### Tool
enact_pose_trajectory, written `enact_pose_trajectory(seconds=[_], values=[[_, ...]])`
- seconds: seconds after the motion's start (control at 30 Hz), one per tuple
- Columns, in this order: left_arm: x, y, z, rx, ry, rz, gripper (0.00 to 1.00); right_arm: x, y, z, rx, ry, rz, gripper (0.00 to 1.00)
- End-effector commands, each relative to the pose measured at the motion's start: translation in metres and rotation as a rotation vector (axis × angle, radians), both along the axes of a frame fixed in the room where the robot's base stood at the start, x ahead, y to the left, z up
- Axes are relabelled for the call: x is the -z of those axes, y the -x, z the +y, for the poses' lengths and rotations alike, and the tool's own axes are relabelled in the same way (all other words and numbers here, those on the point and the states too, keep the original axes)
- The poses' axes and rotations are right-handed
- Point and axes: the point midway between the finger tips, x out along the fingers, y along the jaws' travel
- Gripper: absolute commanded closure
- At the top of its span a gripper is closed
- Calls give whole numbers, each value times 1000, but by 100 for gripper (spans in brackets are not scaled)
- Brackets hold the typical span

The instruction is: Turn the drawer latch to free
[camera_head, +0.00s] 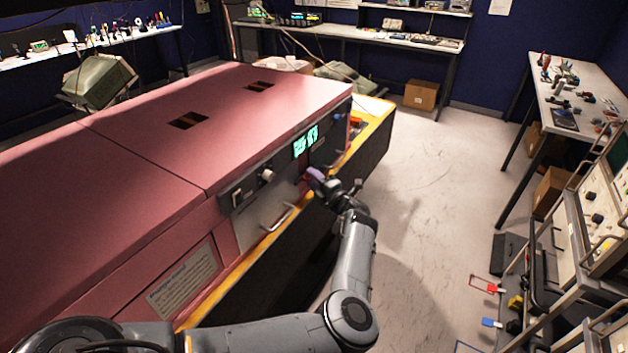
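A large pink cabinet (230,110) fills the left and middle of the head view. Its front has a grey drawer (256,221) with a bar handle (278,219). A dark strip above the drawer carries a pale knob (267,175) and a smaller knob (237,194); I cannot tell whether either is the drawer latch. My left gripper (312,178) is at the cabinet front, right of the drawer and below the green display (306,141). A small purple part shows at its tip. Its fingers are too small to read. My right gripper is not seen.
A yellow ledge (374,128) runs along the cabinet's base. Open floor (430,190) lies to the right. A workbench (575,95) with tools and a rack (590,215) stand at the right. A cardboard box (421,95) sits at the back.

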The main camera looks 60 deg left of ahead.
Motion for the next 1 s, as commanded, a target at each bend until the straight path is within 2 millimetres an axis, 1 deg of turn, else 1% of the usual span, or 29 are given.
enact_pose_trajectory(seconds=[0.23,0.27,0.5,0.8,1.0], values=[[0,0,1,0,0,0,62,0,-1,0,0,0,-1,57],[0,0,1,0,0,0,63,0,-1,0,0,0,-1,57],[0,0,1,0,0,0,100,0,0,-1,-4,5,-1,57],[-1,0,1,0,4,8,100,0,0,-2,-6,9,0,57],[-2,0,1,-1,29,59,100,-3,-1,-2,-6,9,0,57]])
